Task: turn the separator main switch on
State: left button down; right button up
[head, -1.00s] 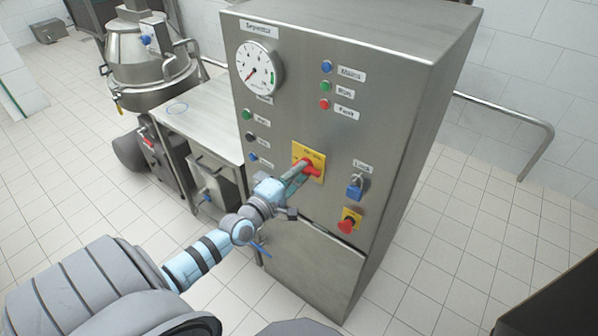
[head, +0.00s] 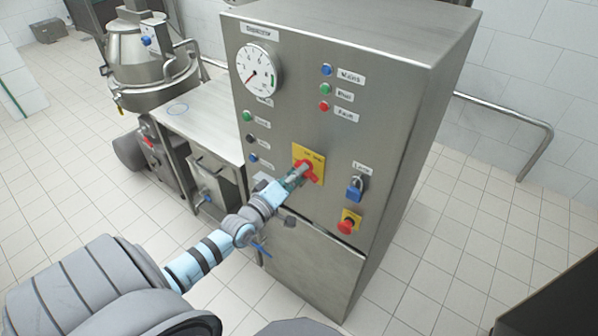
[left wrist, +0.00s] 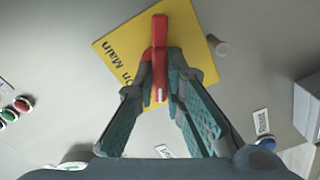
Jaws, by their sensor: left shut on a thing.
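The main switch is a red handle on a yellow plate on the front of the steel separator cabinet (head: 340,110). In the head view the red handle (head: 313,177) is partly hidden by my left gripper (head: 298,176), while the yellow plate (head: 317,160) shows around it. In the left wrist view the red handle (left wrist: 160,40) stands out between the fingers of my left gripper (left wrist: 161,75), which is shut on it. The plate (left wrist: 118,50) there reads "On Main". My right gripper is not in view.
Indicator lamps and a round gauge (head: 259,66) sit higher on the panel. A steel table (head: 200,118) stands at the left.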

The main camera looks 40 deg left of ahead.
pick_arm(q)
jog(key=m+p, duration=0.3)
jog(key=m, duration=0.9)
jog(key=shift+p, duration=0.4)
jog(key=shift+m, duration=0.3)
jog(key=c, duration=1.7)
grip_release()
jog(key=shift+o, duration=0.2)
jog(key=s, duration=1.2)
jog(key=shift+d, duration=0.15)
